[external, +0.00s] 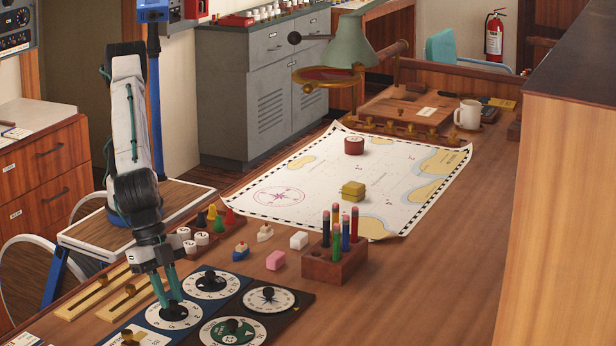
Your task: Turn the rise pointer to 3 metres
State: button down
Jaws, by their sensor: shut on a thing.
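My gripper (170,301) points down at the near left of the table, its teal fingers shut on the dark knob of a white round dial (188,321) on a blue plate. The fingers hide part of the knob and dial face, so I cannot read where its pointer stands. A second white numbered dial (226,288) with a black knob lies behind it. A compass-like dial (284,299) and a dial with a green centre (254,337) lie to the right. No rise label is readable.
Brass sliders on wooden strips (92,298) lie left of my gripper. Small model boats (240,252), a pink block (275,260) and a wooden pen holder (345,262) stand behind the dials. A chart (310,190) covers the table beyond. The right front table is clear.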

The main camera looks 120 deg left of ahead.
jog(key=shift+n, duration=0.4)
jog(key=c, duration=1.3)
grip_release()
jog(key=shift+o, duration=0.2)
jog(key=shift+r, duration=0.1)
jog(key=d+v, duration=0.1)
jog(key=v, duration=0.6)
jog(key=shift+s+a+r, duration=0.25)
jog(key=shift+a, duration=0.15)
